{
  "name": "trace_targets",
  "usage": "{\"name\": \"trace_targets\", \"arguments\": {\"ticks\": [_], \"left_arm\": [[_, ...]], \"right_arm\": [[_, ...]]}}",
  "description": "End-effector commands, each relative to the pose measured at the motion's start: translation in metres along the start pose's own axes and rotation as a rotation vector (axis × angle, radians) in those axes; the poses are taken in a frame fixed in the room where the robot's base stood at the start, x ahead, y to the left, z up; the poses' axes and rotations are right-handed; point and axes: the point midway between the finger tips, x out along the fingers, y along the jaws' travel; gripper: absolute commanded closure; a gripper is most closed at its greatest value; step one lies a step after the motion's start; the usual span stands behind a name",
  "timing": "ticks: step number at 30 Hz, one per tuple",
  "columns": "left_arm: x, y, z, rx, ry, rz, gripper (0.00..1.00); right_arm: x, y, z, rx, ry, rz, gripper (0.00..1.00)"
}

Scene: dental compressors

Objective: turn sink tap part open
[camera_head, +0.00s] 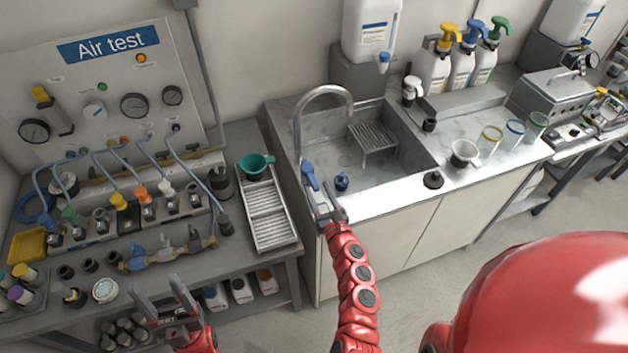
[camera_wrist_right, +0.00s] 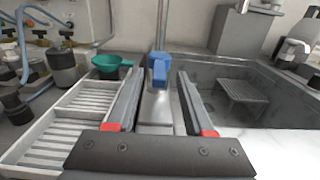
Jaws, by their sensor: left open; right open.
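The sink tap (camera_head: 297,130) has a tall curved metal spout at the left side of the sink. Its blue lever handle (camera_head: 310,174) is at the base of the spout, and the handle also shows in the right wrist view (camera_wrist_right: 159,70). My right gripper (camera_head: 325,205) is open at the tap base. In the right wrist view its fingers (camera_wrist_right: 158,100) lie on either side of the metal tap body, with the blue handle near the fingertips. I cannot tell whether they touch it. My left gripper (camera_head: 165,308) is open and empty at the lower left, in front of the workbench.
The sink basin (camera_head: 400,160) holds a metal rack (camera_head: 372,138). A ribbed white tray (camera_head: 268,215) and a green funnel (camera_head: 256,166) stand left of the tap. The Air test panel (camera_head: 100,85) rises at the left.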

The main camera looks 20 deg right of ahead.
Motion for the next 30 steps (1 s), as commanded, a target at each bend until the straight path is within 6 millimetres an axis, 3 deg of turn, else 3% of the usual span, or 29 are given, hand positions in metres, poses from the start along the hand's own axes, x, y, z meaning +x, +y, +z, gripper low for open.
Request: {"name": "trace_targets", "arguments": {"ticks": [7,18,27,30], "left_arm": [[-0.002,0.000,0.000,0.000,0.000,0.000,0.39],[-0.002,0.000,0.000,0.000,0.000,0.000,0.39],[-0.002,0.000,0.000,0.000,0.000,0.000,0.39],[-0.002,0.000,0.000,0.000,0.000,0.000,0.39]], "right_arm": [[0.032,0.000,0.001,-0.002,-0.003,0.003,0.47],[0.037,0.000,0.001,-0.002,-0.001,0.001,0.47],[0.037,0.000,0.001,-0.002,-0.001,0.001,1.00],[0.037,0.000,0.001,-0.002,-0.001,0.001,1.00]]}}
